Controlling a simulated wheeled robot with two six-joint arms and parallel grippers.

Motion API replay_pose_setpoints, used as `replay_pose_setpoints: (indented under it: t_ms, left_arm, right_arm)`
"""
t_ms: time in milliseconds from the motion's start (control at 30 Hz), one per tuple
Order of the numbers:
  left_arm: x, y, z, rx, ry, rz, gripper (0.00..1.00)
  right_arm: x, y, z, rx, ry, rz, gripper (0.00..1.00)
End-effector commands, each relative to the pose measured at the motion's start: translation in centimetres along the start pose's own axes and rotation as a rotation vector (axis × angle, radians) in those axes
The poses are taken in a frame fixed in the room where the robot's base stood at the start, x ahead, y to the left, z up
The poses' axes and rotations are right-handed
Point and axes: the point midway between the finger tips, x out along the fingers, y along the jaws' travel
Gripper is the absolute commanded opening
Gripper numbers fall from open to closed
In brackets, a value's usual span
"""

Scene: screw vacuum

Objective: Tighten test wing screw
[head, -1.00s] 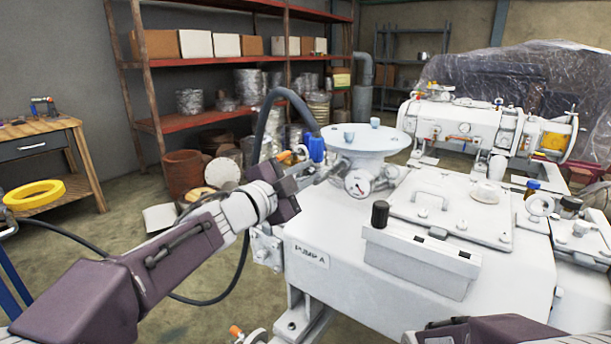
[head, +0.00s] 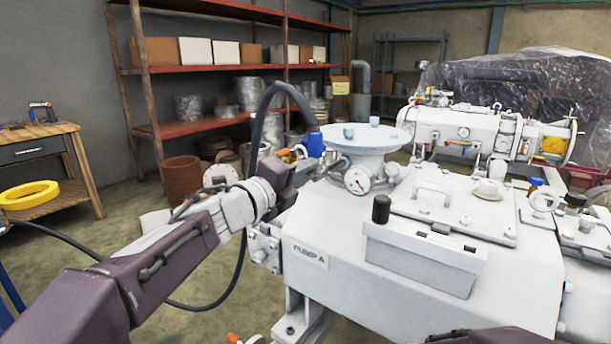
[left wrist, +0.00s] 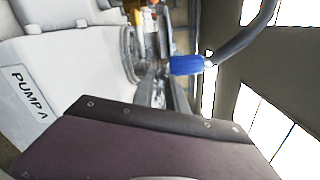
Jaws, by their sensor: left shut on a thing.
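My left gripper (head: 310,171) is at the side of the white pump, just left of the round gauge (head: 358,180) and below the pale blue round flange (head: 362,138). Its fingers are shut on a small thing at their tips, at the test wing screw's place. The screw is mostly hidden by the fingers and too small to make out. In the left wrist view the fingers (left wrist: 165,88) reach away beside a blue hose fitting (left wrist: 186,65). My right gripper is not in view; only part of my right arm shows at the bottom edge.
The blue fitting (head: 315,145) and thick dark hose (head: 258,125) rise close behind my left gripper. The pump body (head: 330,290), labelled PUMP A, fills the centre right, with a box (head: 425,255) on its front.

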Motion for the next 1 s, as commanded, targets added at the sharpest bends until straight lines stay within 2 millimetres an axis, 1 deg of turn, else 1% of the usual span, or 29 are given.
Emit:
replay_pose_setpoints:
  t_ms: [33,333,1000]
  left_arm:
    - [0.03,0.50,-0.15,0.028,0.002,0.006,0.00]
    - [0.03,0.51,-0.09,0.154,0.002,0.006,0.00]
    - [0.03,0.43,-0.02,0.173,0.001,0.006,0.00]
  right_arm:
    - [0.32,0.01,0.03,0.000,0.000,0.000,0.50]
    - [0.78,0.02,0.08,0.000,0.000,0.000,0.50]
    - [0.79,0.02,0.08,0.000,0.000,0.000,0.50]
